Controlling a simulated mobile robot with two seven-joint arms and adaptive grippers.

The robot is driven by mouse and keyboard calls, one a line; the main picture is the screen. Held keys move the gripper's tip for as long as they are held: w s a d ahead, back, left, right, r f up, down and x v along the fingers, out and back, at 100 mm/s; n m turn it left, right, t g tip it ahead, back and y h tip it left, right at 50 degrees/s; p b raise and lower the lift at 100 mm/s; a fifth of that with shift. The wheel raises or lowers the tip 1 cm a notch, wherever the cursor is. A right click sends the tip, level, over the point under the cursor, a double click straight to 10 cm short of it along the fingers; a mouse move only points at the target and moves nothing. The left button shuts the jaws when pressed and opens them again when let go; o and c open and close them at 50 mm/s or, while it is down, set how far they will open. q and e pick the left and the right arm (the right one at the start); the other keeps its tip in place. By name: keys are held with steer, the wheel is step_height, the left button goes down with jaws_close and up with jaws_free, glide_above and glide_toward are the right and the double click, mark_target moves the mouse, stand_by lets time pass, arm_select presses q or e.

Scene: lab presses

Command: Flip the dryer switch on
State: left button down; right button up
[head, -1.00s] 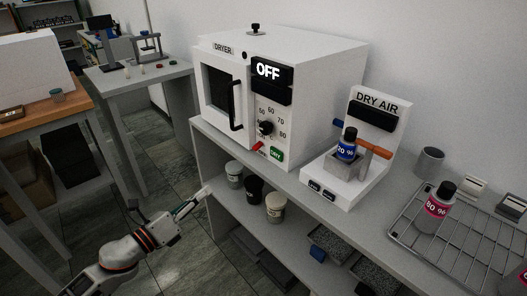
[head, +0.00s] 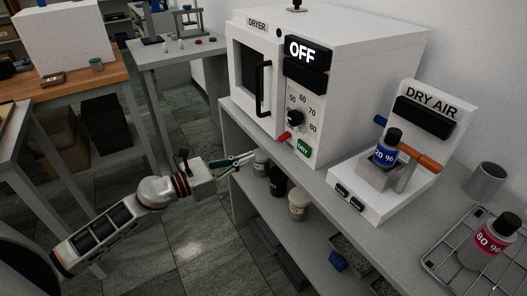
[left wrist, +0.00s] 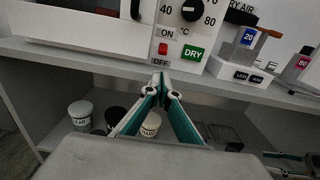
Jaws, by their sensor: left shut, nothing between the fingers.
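The white dryer (head: 335,52) stands on the grey bench, and its display (head: 306,52) reads OFF. Its small red switch (head: 284,136) sits low on the front panel, below the dial and left of the green DRY button (head: 304,147). In the left wrist view the red switch (left wrist: 163,49) lies between the ON and OFF labels. My left gripper (head: 250,156) is shut and empty, in front of the bench edge, lower and left of the switch, apart from it. In the left wrist view its fingertips (left wrist: 162,80) meet just below the switch. A teal-edged part at that view's lower right may be my right gripper (left wrist: 293,160).
The DRY AIR stand (head: 425,125) holds a blue-labelled bottle (head: 384,150) right of the dryer. A wire rack (head: 450,262) with a pink-labelled bottle is farther right. Cups, including a cream one (head: 299,204), stand on the shelf under the benchtop. Floor left of the bench is clear.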

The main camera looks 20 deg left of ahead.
mark_target(285, 137)
arm_select(q)
steer(key=p+x, duration=0.1)
steer(key=x, duration=0.7)
steer(key=shift+w+r, duration=0.1)
steer(key=shift+w+d, duration=0.5)
steer(key=shift+w, duration=0.05)
steer(key=shift+a+r+p, duration=0.1)
steer(key=shift+r+p, duration=0.15)
steer(key=shift+p, duration=0.9)
steer(key=shift+s+g, duration=0.1)
steer(key=shift+g, duration=0.2)
steer(key=shift+y+p, duration=0.3)
steer(key=shift+p, duration=0.35)
